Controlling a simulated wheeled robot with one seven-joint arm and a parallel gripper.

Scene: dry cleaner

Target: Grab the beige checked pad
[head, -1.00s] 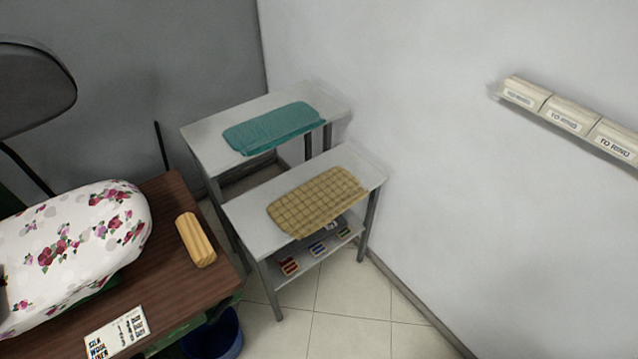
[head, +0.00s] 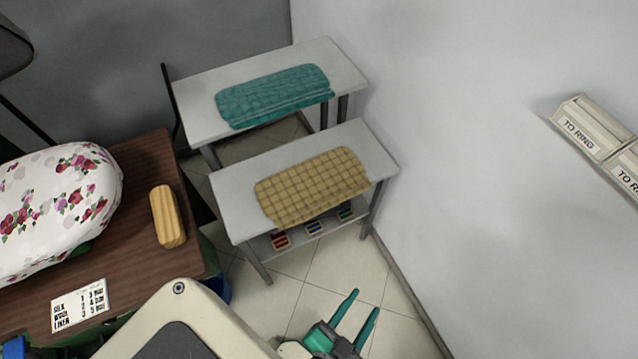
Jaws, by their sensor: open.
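The beige checked pad (head: 312,186) lies flat on the nearer grey side table (head: 232,200), its front edge drooping slightly over the table's front. My gripper (head: 356,302) is at the bottom of the head view, in front of and below that table in the picture. Its two green fingers are apart with nothing between them. It is clear of the pad, which is fully in sight.
A teal pad (head: 272,95) lies on a second grey table (head: 345,66) behind. Small boxes (head: 313,229) sit on the nearer table's lower shelf. A brown table (head: 140,225) with a floral padded board (head: 60,205) and a wooden block (head: 167,216) stands left. A wall is right.

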